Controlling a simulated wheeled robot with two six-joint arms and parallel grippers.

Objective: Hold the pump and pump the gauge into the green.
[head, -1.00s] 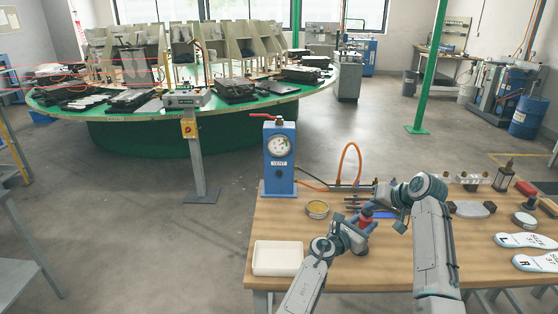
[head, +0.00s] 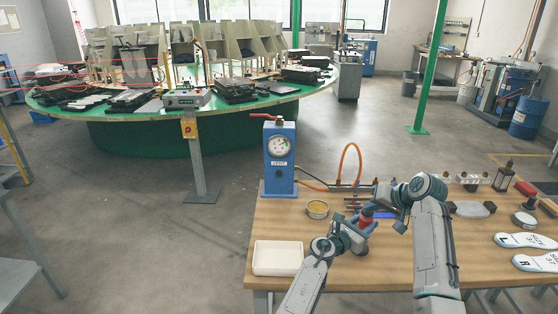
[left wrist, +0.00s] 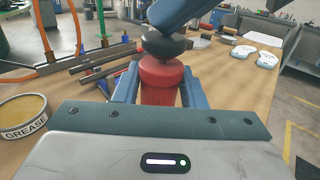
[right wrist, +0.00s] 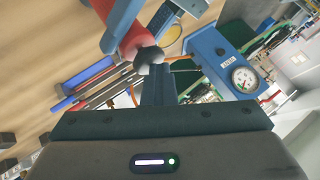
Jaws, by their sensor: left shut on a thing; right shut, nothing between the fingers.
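The red hand pump (head: 366,217) stands on the bench with a black knob (left wrist: 165,43) on top. My left gripper (head: 360,228) is shut around its red body, which shows between the blue fingers in the left wrist view (left wrist: 160,84). My right gripper (head: 378,207) is shut and empty, its fingertips (right wrist: 158,72) at the black knob; whether they press on it I cannot tell. The gauge (head: 279,147) is a round white dial on a blue box marked VENT (head: 280,174) with a red lever. Its needle is too small to read surely.
An orange hose (head: 343,160) arches behind the pump. A grease tin (head: 317,209) and white tray (head: 278,258) are left of it. Dark rods and a blue tool lie behind it. Insoles (head: 530,240) lie at right. The front middle of the bench is clear.

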